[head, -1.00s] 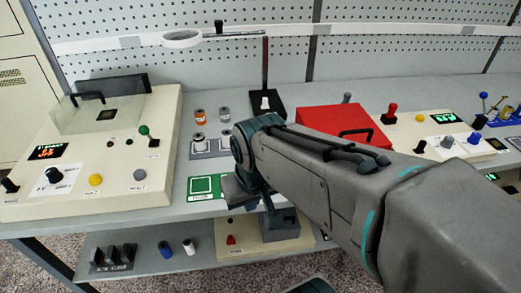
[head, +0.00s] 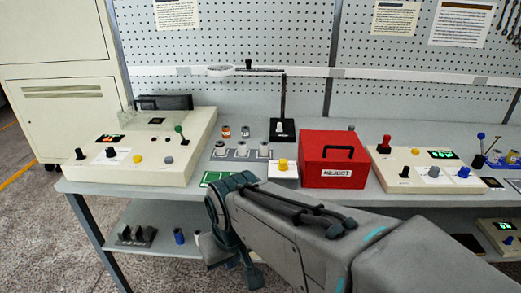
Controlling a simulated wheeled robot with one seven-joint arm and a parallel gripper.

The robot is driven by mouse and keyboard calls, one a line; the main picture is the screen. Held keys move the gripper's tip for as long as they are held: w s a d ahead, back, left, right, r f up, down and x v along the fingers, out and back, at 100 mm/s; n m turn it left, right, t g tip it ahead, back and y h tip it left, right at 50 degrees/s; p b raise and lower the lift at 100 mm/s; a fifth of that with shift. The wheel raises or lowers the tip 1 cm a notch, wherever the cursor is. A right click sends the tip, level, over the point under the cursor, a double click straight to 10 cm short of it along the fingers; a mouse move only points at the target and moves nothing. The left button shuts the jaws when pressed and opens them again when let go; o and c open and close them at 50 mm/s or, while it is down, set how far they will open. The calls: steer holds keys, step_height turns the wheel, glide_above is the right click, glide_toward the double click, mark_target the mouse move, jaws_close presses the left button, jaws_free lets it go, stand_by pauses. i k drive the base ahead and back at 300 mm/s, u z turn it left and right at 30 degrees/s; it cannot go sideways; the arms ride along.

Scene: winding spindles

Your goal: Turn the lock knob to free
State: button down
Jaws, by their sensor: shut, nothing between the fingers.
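Several knobs show, and their labels are too small to read, so I cannot tell which is the lock knob. The left machine (head: 190,152) has a black knob on a white plate (head: 110,152). A small white box between the machines carries a yellow knob (head: 283,164). The right machine (head: 399,156) has a black knob (head: 405,172), a grey knob (head: 433,171) and a blue knob (head: 463,172). My gripper (head: 251,274) hangs below my wrist in front of the bench, partly hidden by my arm. It is shut and empty, apart from every knob.
A red reject box (head: 335,178) stands right of the yellow knob. Spools stand in a grey holder (head: 240,154) behind a green-marked pad (head: 211,178). The lower shelf (head: 159,262) holds small parts. Floor at lower left is free.

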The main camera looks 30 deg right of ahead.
mark_target(282, 166)
steer(key=z, duration=0.75)
steer(key=i, duration=0.85)
steer(key=u, duration=0.2)
